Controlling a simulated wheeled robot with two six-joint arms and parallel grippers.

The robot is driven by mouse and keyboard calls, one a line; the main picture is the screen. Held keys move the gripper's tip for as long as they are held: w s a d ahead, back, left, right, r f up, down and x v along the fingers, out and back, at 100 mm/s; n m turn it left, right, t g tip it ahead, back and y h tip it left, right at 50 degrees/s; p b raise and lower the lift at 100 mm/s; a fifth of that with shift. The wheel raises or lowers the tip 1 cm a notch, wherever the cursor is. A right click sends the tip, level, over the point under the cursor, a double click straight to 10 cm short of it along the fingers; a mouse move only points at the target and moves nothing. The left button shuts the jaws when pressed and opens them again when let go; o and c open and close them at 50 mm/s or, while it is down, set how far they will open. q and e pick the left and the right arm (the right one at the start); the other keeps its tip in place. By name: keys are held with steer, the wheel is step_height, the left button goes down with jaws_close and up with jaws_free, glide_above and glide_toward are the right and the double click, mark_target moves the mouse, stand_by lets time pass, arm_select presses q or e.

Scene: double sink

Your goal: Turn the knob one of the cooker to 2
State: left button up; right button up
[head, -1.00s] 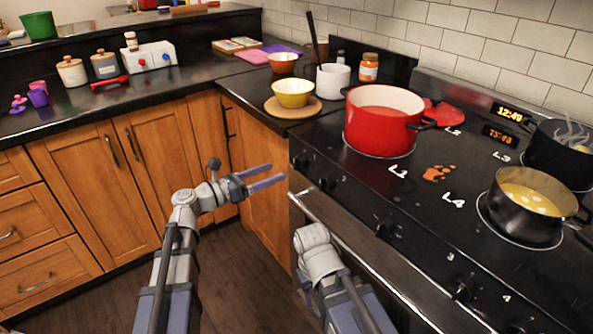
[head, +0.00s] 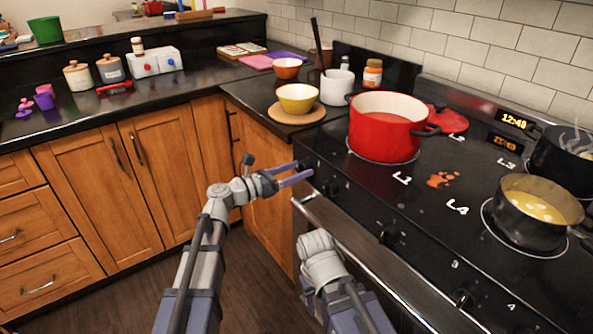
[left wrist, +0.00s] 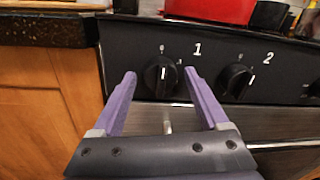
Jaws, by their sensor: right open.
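Knob one (left wrist: 160,74) is a black round knob on the cooker's dark front panel, beside a white "1". Its white mark points roughly up, toward a small "0". My left gripper (left wrist: 160,76) is open, with its two purple fingers apart. In the left wrist view the fingertips appear to either side of knob one; I cannot tell whether they touch it.
Knob two (left wrist: 236,80) is close on the right, with other knobs along the panel. The oven handle (head: 345,235) runs below. A red pot (head: 384,143) and a pan of yellow food (head: 535,225) stand on the hob. Wooden cabinets (head: 165,165) are to the left.

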arm_select(q)
jaws_close()
stand_by(0.4)
steer(key=shift+m, duration=0.3)
steer(key=m, duration=0.4)
steer(key=shift+r+m+p, duration=0.1)
steer(key=shift+m+p, duration=0.2)
steer(key=shift+p, duration=0.1)
steer(key=m, duration=0.6)
steer(key=shift+d+y+p, duration=0.1)
steer(key=shift+y+p, duration=0.2)
steer(key=shift+y, duration=0.1)
steer(key=m, duration=0.6)
steer(key=shift+s+t, duration=0.15)
steer(key=shift+t, duration=0.15)
steer(key=m, duration=0.5)
steer(key=shift+y, duration=0.4)
steer(key=shift+m+t, duration=0.3)
